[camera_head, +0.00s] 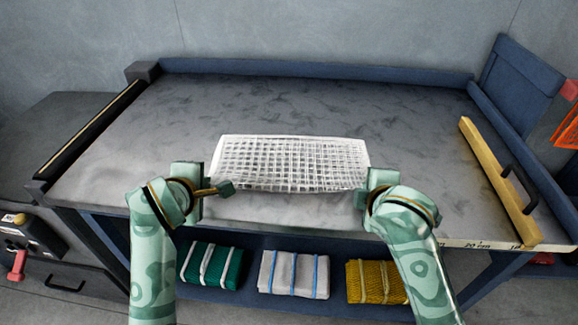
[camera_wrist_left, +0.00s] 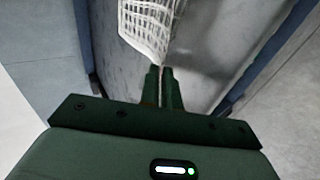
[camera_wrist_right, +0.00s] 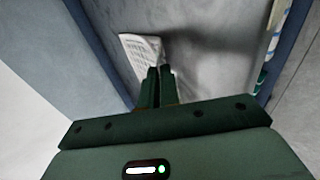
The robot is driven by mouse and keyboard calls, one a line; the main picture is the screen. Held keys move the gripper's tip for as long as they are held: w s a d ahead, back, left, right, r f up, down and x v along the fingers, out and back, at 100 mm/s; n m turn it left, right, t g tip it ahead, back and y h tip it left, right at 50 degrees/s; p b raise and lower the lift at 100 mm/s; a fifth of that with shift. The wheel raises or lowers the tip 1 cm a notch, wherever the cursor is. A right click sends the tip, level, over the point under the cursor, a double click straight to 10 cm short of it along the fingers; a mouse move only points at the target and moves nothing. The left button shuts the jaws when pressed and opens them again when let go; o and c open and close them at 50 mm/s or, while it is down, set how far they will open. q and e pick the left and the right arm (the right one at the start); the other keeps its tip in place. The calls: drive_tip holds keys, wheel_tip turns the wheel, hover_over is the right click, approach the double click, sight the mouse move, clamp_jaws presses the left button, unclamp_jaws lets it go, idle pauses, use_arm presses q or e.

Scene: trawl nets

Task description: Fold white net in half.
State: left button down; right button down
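The white net (camera_head: 290,160) lies as a wide, low rectangle on the grey tabletop. Its mesh looks dense, and I cannot tell how many layers there are. My left gripper (camera_head: 222,189) is at its front left corner; in the left wrist view the net (camera_wrist_left: 150,30) narrows down to the nearly closed fingertips (camera_wrist_left: 160,70), which pinch it. My right gripper (camera_head: 361,194) is at its front right corner, with fingertips partly hidden by the wrist. In the right wrist view the net (camera_wrist_right: 140,52) runs to the closed fingers (camera_wrist_right: 157,72).
The table (camera_head: 420,110) is clear behind and beside the net. A wooden bar with a black handle (camera_head: 500,180) lies at the right edge, and a dark rail (camera_head: 90,135) runs along the left. Strapped green (camera_head: 212,264), grey (camera_head: 293,274) and yellow (camera_head: 376,282) bundles sit on the shelf below.

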use_arm(q)
drive_tip(key=shift+s+f, duration=0.2)
drive_tip(key=shift+f, duration=0.1)
use_arm(e)
drive_tip(key=shift+s+f, duration=0.2)
drive_tip(key=shift+f, duration=0.15)
use_arm(q)
drive_tip(key=shift+s+r, duration=0.1)
drive_tip(key=shift+s, duration=0.05)
use_arm(e)
drive_tip(key=shift+s+r, duration=0.1)
drive_tip(key=shift+s, duration=0.05)
use_arm(q)
drive_tip(key=c, duration=1.3)
unclamp_jaws()
use_arm(e)
drive_tip(key=c, duration=1.3)
unclamp_jaws()
